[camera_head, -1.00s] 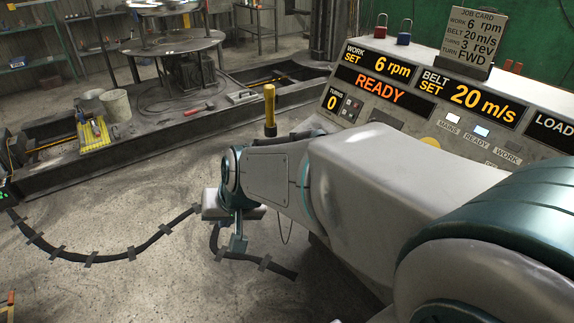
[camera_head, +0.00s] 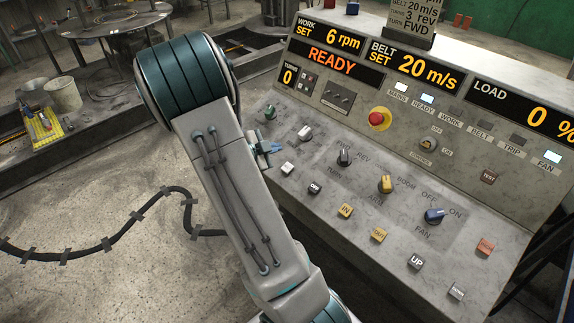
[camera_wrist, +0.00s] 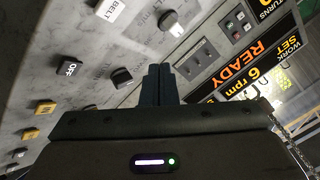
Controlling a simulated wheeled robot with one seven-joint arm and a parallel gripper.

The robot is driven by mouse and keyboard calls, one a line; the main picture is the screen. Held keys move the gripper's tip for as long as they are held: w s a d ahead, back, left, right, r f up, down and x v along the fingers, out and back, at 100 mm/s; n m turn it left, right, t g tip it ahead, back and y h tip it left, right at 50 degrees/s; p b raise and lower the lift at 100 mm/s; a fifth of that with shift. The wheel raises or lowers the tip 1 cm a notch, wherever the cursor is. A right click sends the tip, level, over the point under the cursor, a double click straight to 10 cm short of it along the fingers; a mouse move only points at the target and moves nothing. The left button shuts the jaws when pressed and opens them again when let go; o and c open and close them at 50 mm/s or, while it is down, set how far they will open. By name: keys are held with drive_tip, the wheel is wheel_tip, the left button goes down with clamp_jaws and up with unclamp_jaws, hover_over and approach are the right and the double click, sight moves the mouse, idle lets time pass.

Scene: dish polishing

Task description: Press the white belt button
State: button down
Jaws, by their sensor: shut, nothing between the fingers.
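The white belt button (camera_head: 287,169) sits on the sloped console face, left of the black OFF button (camera_head: 314,188). In the wrist view the white button marked BELT (camera_wrist: 112,10) is at the top edge, up and left of my fingertips. My gripper (camera_wrist: 158,70) is shut and empty, its dark fingers together in front of the panel. In the head view my gripper (camera_head: 274,148) shows partly behind my arm, just above and left of the white button. The fingertips appear apart from the button; the exact gap cannot be told.
Close by are a pale knob (camera_head: 304,132), a green knob (camera_head: 269,112) and a black selector (camera_head: 344,155). A red mushroom button (camera_head: 379,119) stands higher. The yellow IN button (camera_head: 345,210) lies right of OFF. The READY display (camera_head: 332,61) is lit.

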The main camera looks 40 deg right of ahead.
sight(290, 164)
drive_tip(key=shift+f, duration=0.15)
drive_tip(key=d+f+b, duration=0.1)
drive_tip(key=f+b, duration=0.1)
drive_tip(key=d+f+b, duration=0.1)
drive_tip(key=f+b, duration=0.2)
drive_tip(key=d+f+b, duration=0.1)
drive_tip(key=f+b, duration=0.1)
drive_tip(key=f, duration=0.1)
drive_tip(key=shift+w, duration=0.1)
idle(0.4)
drive_tip(key=shift+f+b, duration=0.1)
drive_tip(key=shift+b, duration=0.25)
idle(1.5)
drive_tip(key=shift+d+f, duration=0.1)
drive_tip(key=shift+f, duration=0.2)
drive_tip(key=shift+d+f+b, duration=0.2)
drive_tip(key=shift+f+b, duration=0.3)
drive_tip(key=shift+b, duration=0.1)
idle(0.5)
drive_tip(key=shift+r, duration=0.1)
drive_tip(key=shift+a+r+p, duration=0.3)
drive_tip(key=shift+r+p, duration=0.5)
drive_tip(key=shift+p, duration=0.05)
drive_tip(key=shift+r, duration=0.1)
